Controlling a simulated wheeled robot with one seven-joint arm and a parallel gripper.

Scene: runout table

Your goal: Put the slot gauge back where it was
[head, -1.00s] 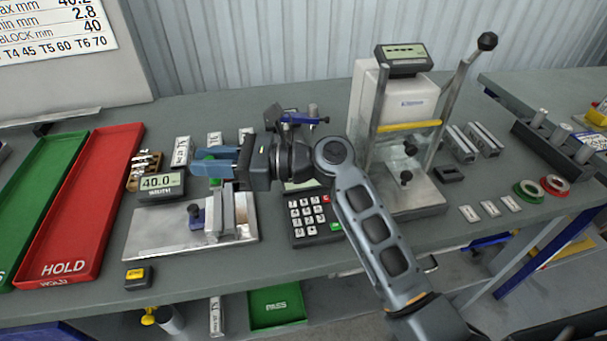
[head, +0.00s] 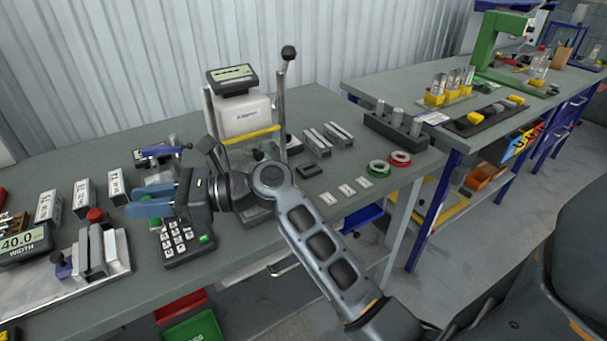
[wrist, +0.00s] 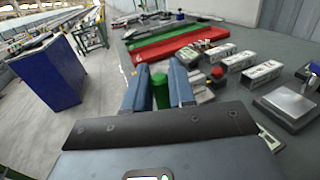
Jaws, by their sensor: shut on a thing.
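My gripper (head: 135,203) is above the bench, its blue fingers pointing left, near the keypad (head: 178,240). It is shut on a green cylindrical piece, seen between the fingers in the wrist view (wrist: 160,90) and just below them in the head view (head: 153,224). This looks like the slot gauge; the rest of it is hidden by the fingers. The width fixture (head: 118,252), with its upright grey blocks, lies left of my gripper, beside a display reading 40.0 (head: 22,243).
A tester with a glass guard (head: 245,115) stands behind my arm. A dark rack (head: 398,130) holds grey cylinders, with green (head: 379,168) and red (head: 400,158) rings in front. Labelled blocks (head: 83,197) stand behind the fixture. A second bench (head: 385,85) is at right.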

